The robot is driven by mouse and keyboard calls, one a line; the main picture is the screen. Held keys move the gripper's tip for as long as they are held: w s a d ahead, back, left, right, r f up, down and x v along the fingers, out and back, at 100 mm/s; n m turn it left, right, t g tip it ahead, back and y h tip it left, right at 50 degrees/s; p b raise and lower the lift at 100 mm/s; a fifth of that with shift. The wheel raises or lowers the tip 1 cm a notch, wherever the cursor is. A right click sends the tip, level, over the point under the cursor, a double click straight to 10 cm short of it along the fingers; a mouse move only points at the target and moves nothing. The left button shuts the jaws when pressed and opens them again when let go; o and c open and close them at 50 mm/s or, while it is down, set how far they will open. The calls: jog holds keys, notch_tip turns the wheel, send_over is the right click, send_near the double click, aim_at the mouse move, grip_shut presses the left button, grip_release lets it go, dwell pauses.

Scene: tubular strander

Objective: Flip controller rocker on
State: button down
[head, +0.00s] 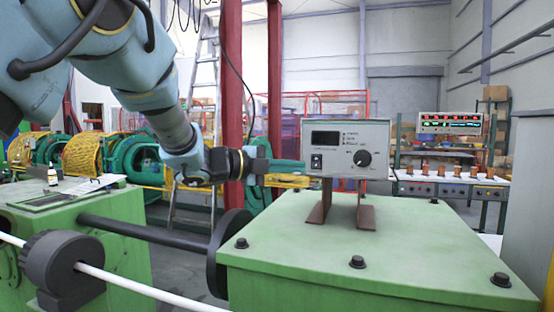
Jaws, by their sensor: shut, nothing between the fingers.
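The controller (346,137) is a light grey box with a dark display, a few small indicators and a round black knob (362,158). It stands on brown metal brackets on a green housing. Its small black rocker switch (316,161) is at the lower left of the front panel; I cannot tell which way it is tipped. My gripper (300,165) comes in from the left and is shut and empty. Its tips are at the left edge of the controller, just left of the rocker. I cannot tell whether they touch the box.
The green housing top (420,250) is broad, with several black bolts. A black shaft (150,232) and a white rod (140,289) run at the left. A small bottle (52,175) and papers lie on the left green cabinet. A bench with copper-coloured parts stands behind right.

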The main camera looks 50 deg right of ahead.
aim_at(319, 167)
jog(key=d, duration=0.2)
jog(key=d+p, duration=0.1)
jog(key=d, duration=0.1)
jog(key=d+p, duration=0.1)
jog(key=d, duration=0.1)
jog(key=shift+w+f, duration=0.1)
jog(key=shift+f, duration=0.3)
jog(key=b, duration=0.1)
jog(key=f+b, duration=0.1)
jog(key=b, duration=0.1)
jog(key=shift+w+d+m+h, duration=0.1)
jog(key=shift+d+m+h, duration=0.1)
jog(key=shift+m+h, duration=0.1)
jog(key=shift+r+p, duration=0.4)
jog(key=shift+p, duration=0.1)
jog(key=shift+f, duration=0.1)
